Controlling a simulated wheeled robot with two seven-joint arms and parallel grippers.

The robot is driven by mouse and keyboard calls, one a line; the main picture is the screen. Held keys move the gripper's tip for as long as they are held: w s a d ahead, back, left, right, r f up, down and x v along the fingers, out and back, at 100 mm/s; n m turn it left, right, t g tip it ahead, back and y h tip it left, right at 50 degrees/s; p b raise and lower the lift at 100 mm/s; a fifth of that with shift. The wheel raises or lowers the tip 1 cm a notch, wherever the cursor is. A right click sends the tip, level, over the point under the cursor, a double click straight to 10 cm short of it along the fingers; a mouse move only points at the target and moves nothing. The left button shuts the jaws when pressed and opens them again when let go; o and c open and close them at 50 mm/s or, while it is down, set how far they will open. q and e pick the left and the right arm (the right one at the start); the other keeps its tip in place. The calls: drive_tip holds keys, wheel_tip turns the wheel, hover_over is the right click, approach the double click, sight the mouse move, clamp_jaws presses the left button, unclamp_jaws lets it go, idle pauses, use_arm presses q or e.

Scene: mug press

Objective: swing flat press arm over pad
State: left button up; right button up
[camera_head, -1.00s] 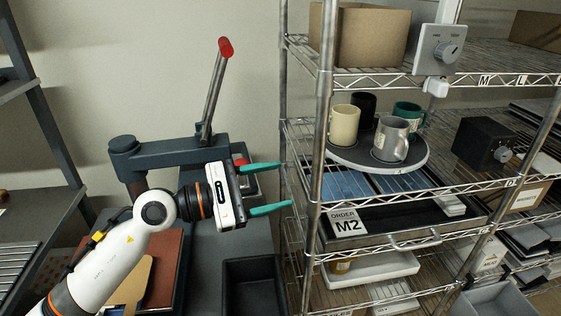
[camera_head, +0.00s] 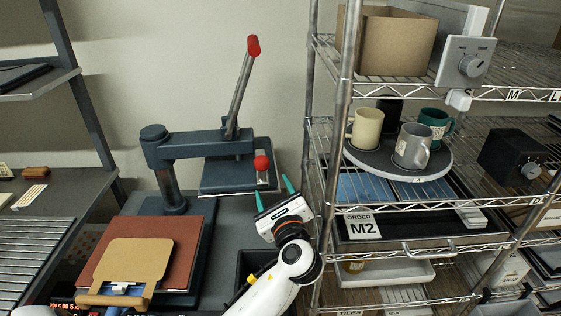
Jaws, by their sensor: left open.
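The press has a dark post (camera_head: 170,190) and a dark blue-grey swing arm (camera_head: 200,147) that reaches right from it. A lever with a red tip (camera_head: 253,46) rises from the arm. The flat platen (camera_head: 225,178) hangs under the arm's right end, with a red ball knob (camera_head: 262,163) at its right side. The reddish-brown pad (camera_head: 190,240) lies in front and to the left, not under the platen. A tan paddle-like board lies on it (camera_head: 138,258). My left gripper (camera_head: 274,191) is open and empty, its teal fingers just below and right of the knob, apparently not touching it.
A wire shelf rack (camera_head: 345,110) stands close on the right, with several mugs on a round tray (camera_head: 440,172). A dark open bin (camera_head: 255,262) is beside my left arm. Another rack (camera_head: 85,110) stands at the left.

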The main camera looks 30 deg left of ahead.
sight(264, 168)
use_arm(q)
drive_tip(key=p+x, duration=0.1)
drive_tip(key=x, duration=1.1)
drive_tip(key=shift+s+a+f, duration=0.1)
clamp_jaws()
